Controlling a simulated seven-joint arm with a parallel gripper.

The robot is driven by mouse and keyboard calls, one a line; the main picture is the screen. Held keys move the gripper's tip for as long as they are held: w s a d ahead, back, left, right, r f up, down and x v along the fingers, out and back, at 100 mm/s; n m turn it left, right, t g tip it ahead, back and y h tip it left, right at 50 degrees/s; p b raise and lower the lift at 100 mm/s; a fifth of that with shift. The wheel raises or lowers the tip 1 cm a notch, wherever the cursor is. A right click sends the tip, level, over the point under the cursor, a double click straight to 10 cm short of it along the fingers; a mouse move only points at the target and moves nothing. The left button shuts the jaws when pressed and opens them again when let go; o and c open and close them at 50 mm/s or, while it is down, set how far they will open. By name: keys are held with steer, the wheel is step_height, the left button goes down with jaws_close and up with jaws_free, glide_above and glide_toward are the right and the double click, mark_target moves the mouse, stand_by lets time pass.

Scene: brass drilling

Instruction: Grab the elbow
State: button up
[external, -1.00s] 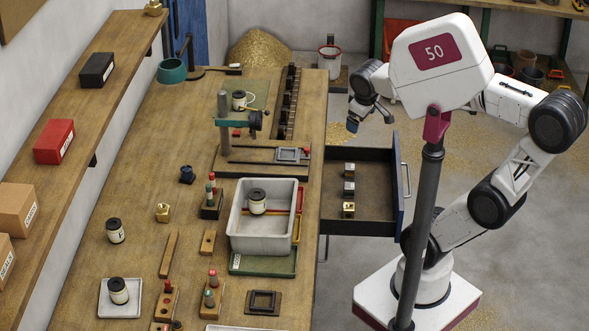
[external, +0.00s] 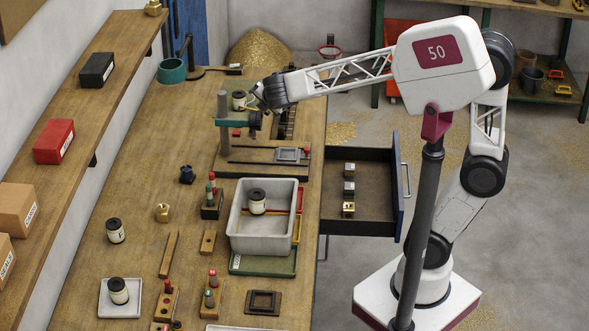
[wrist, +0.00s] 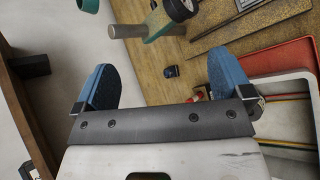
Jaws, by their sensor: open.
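A small brass fitting (external: 163,212) sits on the bench left of the grey tray; it may be the elbow, but its shape is too small to be sure. More small brass-coloured pieces (external: 348,209) lie in the open drawer, and another (external: 153,8) is on the wall shelf. My gripper (external: 257,97) is above the far part of the bench, by the green drill stand and well away from the brass fitting. In the wrist view, its blue fingers (wrist: 160,60) are wide apart with nothing between them. A small dark blue piece (wrist: 171,71) shows on the bench beyond them.
The drill stand (external: 224,125) rises close to my gripper. The grey tray (external: 236,215) holds a labelled jar. The open drawer (external: 374,190) juts out right of the bench. The shelf (external: 70,120) runs along the left wall. Bare wood lies around the brass fitting.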

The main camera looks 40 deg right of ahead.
steer(key=w+a+f+n+t+y, duration=0.1)
steer(key=w+a+n+t+y, duration=0.25)
steer(key=a+n, duration=1)
steer(key=n+y, duration=0.3)
steer(key=n, duration=0.1)
glide_above(167, 209)
steer(key=s+d, duration=0.2)
steer(key=s, duration=0.4)
step_height(167, 209, down, 3)
steer(key=shift+n+y, duration=0.25)
steer(key=f, duration=2.4)
steer(key=shift+w+a, duration=0.15)
steer(key=shift+a, duration=0.05)
steer(key=shift+x, duration=1.25)
steer(key=shift+w, duration=0.1)
steer(key=shift+x, duration=2.55)
steer(key=shift+a+r, duration=0.1)
steer(key=shift+c, duration=0.3)
